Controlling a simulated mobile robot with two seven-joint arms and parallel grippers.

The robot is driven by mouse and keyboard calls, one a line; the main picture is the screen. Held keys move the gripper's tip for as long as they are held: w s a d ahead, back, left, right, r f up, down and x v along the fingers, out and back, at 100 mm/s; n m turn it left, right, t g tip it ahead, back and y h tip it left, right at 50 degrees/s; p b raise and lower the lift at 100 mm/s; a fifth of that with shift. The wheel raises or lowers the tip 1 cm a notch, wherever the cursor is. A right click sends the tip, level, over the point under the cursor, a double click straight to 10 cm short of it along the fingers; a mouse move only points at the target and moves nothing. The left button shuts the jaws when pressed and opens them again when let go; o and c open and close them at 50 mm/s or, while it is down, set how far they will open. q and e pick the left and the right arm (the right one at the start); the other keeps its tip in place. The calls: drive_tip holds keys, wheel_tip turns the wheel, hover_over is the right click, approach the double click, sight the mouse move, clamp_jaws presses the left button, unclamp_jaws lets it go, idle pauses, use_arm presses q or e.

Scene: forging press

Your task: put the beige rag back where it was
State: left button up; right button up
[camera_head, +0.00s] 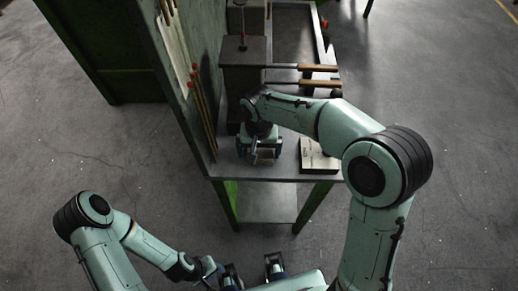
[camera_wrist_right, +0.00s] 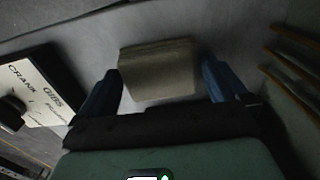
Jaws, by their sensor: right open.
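The beige rag (camera_wrist_right: 157,72) is a folded block lying on the grey table top, between the two blue fingers of my right gripper in the right wrist view. My right gripper (camera_wrist_right: 162,88) is open, with a gap visible on each side of the rag. In the head view my right gripper (camera_head: 263,152) reaches down over the near part of the table, and a bit of the rag (camera_head: 266,154) shows between its fingers. My left gripper (camera_head: 252,272) is at the bottom of the head view, away from the table, its fingers apart and empty.
A box with a pale labelled face (camera_head: 317,155) lies to the right on the table (camera_head: 228,164). Wooden-handled tools (camera_head: 305,67) lie behind. A green panel with hanging rods (camera_head: 203,112) stands close on the left. The floor in front is clear.

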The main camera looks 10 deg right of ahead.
sight(259, 152)
use_arm(q)
drive_tip(key=shift+w+r+p, duration=0.25)
drive_tip(key=shift+r+p, duration=0.15)
drive_tip(key=shift+r, duration=0.1)
drive_tip(key=shift+w+r+p, duration=0.2)
drive_tip(key=shift+r+p, duration=0.15)
drive_tip(key=shift+r, duration=0.1)
use_arm(e)
wheel_tip(259, 152, up, 12)
